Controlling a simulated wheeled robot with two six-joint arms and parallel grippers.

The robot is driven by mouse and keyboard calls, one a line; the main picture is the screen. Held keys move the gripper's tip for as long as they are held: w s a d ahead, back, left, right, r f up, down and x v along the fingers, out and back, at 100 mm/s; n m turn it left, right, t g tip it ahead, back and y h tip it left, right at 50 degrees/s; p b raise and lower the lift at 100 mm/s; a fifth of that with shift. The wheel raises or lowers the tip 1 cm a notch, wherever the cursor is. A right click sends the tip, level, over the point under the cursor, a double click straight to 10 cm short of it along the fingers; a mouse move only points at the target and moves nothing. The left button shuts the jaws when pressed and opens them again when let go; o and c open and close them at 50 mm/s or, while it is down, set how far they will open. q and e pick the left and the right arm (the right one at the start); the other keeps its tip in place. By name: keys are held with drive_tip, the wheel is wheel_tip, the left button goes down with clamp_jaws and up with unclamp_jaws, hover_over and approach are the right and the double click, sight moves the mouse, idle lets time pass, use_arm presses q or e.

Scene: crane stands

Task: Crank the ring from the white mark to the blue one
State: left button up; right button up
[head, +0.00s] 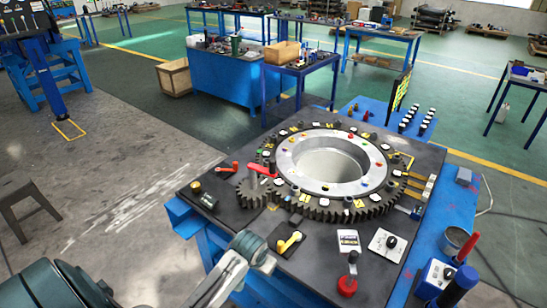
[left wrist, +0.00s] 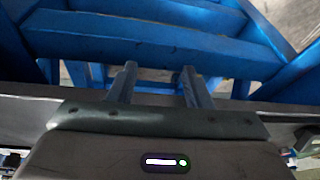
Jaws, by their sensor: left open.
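The ring is a large dark toothed gear (head: 325,212) with a pale inner flange (head: 290,172) around an open hole. It lies flat on the dark table top. Small coloured dots, some blue, sit on the flange, and white and yellow tags sit around the toothed band. I cannot tell which white or blue mark is the task's. A small pinion (head: 251,192) with a red crank handle (head: 262,170) stands at the ring's left edge. My left gripper (left wrist: 158,82) is open and empty in the left wrist view, with blue framework beyond its fingers. My right gripper is not in view.
A yellow handle (head: 289,242), a red lever (head: 228,168) and a red-based joystick (head: 347,283) stand on the table around the ring. A blue side bench (head: 450,212) holds a cup and a control box at right. Open floor lies to the left.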

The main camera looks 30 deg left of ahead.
use_arm(q)
wheel_tip(320, 180, up, 13)
drive_tip(key=w+p, duration=0.1)
drive_tip(key=p, duration=0.1)
drive_tip(key=n, duration=0.3)
approach(272, 161)
wheel_tip(272, 161, down, 2)
drive_tip(key=shift+t, duration=0.4)
drive_tip(key=p+x, duration=0.3)
drive_tip(key=x, duration=0.5)
drive_tip(key=shift+w+a+f+p, duration=0.15)
drive_tip(key=shift+w+f+p, duration=0.1)
drive_tip(key=shift+f+p, duration=0.1)
drive_tip(key=shift+w+f, duration=0.15)
drive_tip(key=shift+f, duration=0.4)
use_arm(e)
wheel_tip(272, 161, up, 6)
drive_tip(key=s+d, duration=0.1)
use_arm(q)
clamp_jaws()
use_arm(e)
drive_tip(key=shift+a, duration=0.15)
